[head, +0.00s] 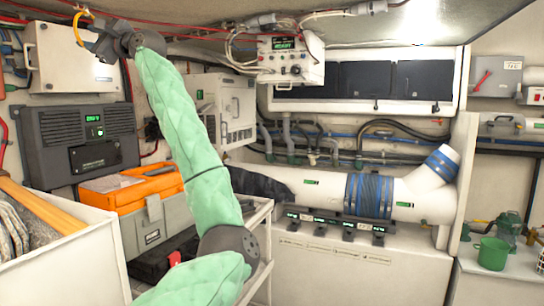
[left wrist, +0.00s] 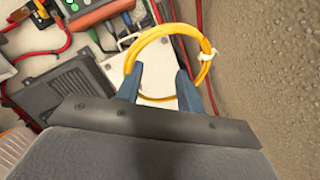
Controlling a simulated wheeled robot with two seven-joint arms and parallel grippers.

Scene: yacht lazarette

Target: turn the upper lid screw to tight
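A pale wall box (head: 72,62) with a flat lid hangs at the upper left in the head view. A pale lid surface (left wrist: 158,70) shows between my fingers in the left wrist view; I cannot tell for sure that it is the same box. My left gripper (head: 97,40) is raised in front of the box's upper right part. My right gripper is not in view.
A yellow cable coil (head: 77,28) hangs close to my left gripper; the coil (left wrist: 207,45) also shows around the fingertip area in the wrist view. Red cables run along the wall. Below stand a dark grey unit (head: 82,140) and an orange-lidded case (head: 130,188).

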